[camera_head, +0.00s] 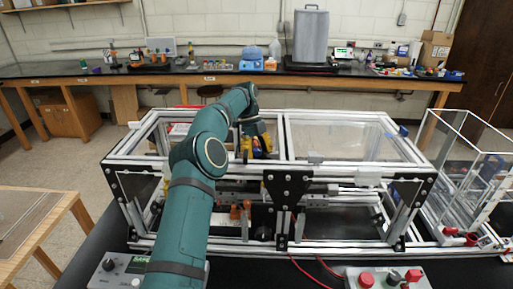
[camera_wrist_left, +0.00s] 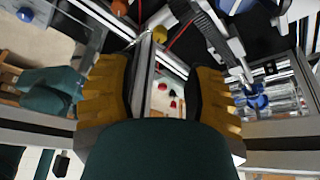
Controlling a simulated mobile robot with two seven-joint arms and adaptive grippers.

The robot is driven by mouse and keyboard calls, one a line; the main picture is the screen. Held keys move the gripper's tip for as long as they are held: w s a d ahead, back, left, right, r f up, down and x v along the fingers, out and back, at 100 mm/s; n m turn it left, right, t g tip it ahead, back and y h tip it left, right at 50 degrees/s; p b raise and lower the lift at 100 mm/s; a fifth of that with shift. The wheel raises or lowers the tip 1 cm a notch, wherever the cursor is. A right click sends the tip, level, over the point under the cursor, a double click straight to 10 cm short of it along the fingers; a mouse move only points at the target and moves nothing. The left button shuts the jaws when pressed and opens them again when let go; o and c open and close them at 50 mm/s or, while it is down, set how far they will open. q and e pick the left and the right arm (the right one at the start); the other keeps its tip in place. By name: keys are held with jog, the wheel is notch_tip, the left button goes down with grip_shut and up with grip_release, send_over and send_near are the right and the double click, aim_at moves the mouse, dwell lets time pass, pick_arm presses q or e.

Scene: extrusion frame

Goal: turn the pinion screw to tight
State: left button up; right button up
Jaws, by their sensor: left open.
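My left arm reaches into the aluminium extrusion frame (camera_head: 285,140), and its yellow-fingered gripper (camera_head: 257,144) is near the frame's upper middle, partly hidden by the arm. In the left wrist view the gripper (camera_wrist_left: 160,92) is open, with a clear gap and nothing held between the yellow fingers. I cannot tell for certain which part is the pinion screw. A small round yellow part (camera_wrist_left: 159,35) shows beyond the fingertips in the wrist view, apart from them. A blue part (camera_wrist_left: 252,97) on metal rods lies right of the right finger. My right gripper is not in view.
Frame bars and a black bracket plate (camera_head: 287,188) surround the gripper closely. Orange-topped parts (camera_head: 240,210) stand low inside the frame. A clear box (camera_head: 462,165) stands at right. A control box with red knobs (camera_head: 385,279) is in front, with red wires beside it.

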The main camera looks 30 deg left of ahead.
pick_arm(q)
jog(key=shift+v, duration=0.95)
